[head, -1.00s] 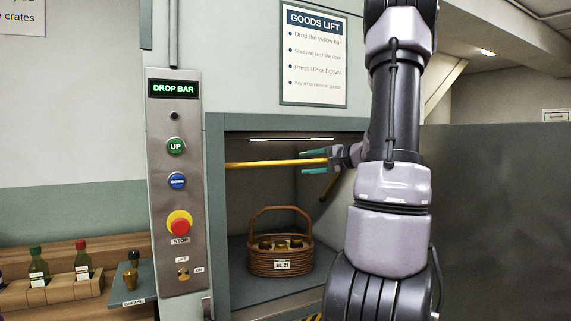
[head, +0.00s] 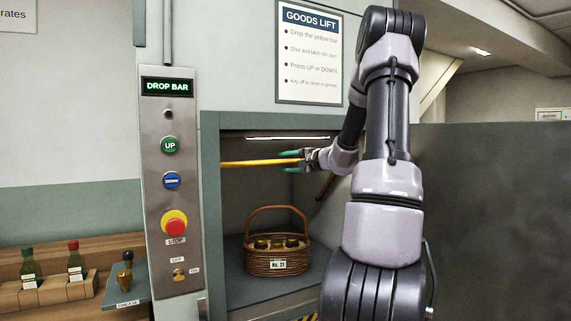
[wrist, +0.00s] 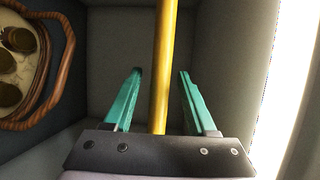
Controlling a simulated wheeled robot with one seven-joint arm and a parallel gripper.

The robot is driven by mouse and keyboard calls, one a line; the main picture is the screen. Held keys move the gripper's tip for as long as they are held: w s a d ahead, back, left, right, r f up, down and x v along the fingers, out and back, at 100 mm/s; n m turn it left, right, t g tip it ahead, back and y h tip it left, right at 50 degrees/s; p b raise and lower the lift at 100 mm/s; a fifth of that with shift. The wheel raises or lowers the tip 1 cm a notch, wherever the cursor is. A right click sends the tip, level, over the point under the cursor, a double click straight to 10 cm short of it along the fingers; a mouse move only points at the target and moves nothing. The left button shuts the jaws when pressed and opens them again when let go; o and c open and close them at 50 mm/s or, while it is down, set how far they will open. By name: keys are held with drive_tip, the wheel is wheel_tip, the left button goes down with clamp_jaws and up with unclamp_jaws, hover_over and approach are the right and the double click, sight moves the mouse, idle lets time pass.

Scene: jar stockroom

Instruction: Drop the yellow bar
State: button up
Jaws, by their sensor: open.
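The yellow bar (head: 250,163) lies level across the upper part of the lift opening in the head view. My gripper (head: 292,161) is at the bar's right part, with its teal fingers open. In the wrist view the yellow bar (wrist: 165,62) runs between the two open fingers of my gripper (wrist: 160,85), with a gap on either side. The bar's right end is hidden behind my gripper in the head view. The panel display (head: 167,87) reads DROP BAR.
A wicker basket (head: 277,265) with jars stands on the lift floor below the bar; it also shows in the wrist view (wrist: 62,45). The control panel (head: 160,130) is left of the opening. A grey door-like panel (head: 490,220) stands at right. Bottles (head: 76,262) sit on a bench at left.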

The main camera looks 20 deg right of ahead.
clamp_jaws()
idle(1.4)
